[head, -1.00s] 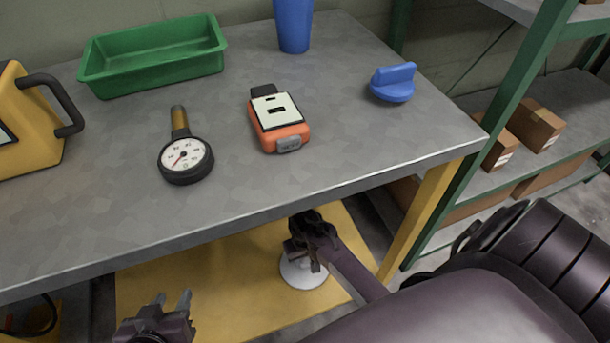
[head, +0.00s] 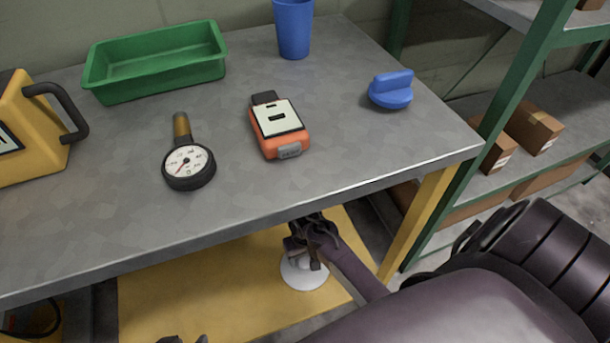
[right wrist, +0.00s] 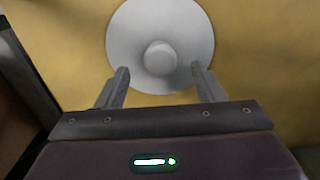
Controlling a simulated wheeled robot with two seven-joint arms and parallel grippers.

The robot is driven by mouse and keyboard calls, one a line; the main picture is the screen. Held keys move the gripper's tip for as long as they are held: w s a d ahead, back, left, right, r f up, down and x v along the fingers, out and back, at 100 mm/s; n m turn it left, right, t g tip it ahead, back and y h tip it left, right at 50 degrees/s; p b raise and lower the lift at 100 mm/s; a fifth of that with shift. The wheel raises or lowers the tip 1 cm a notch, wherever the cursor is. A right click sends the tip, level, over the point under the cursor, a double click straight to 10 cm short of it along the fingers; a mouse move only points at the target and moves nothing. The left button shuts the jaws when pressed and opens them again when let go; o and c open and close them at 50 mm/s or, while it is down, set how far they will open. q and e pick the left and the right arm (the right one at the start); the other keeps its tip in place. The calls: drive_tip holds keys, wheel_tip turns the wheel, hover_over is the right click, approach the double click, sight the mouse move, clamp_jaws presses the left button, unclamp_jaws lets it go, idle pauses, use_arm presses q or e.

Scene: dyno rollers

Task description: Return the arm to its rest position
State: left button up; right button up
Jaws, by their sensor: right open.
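My right gripper (head: 306,258) hangs below the front edge of the workbench, over the yellow floor area. In the right wrist view its two fingers (right wrist: 162,80) are spread apart with nothing between them. A round white disc with a raised middle (right wrist: 160,57) shows beyond the fingertips. In the head view the same disc (head: 304,277) is partly hidden behind the gripper. Of my left gripper (head: 185,339), only small dark tips show at the bottom edge; its jaws are mostly out of frame.
The grey workbench (head: 235,190) holds a green tray (head: 155,75), blue cup (head: 293,28), blue knob (head: 391,90), orange device (head: 278,125), round gauge (head: 188,167) and yellow case (head: 30,135). A green-framed shelf with boxes (head: 535,128) stands right. The bench's yellow leg (head: 418,222) is near my right arm.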

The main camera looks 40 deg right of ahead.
wheel_tip(320, 180, up, 4)
drive_tip(key=shift+r+p, duration=0.25)
drive_tip(key=shift+p, duration=0.7)
use_arm(q)
drive_tip(key=a, duration=0.1)
drive_tip(key=s+a+g+y, duration=0.1)
drive_tip(key=shift+a+g, duration=0.3)
drive_tip(key=shift+a, duration=0.05)
use_arm(e)
drive_tip(key=shift+r, duration=0.35)
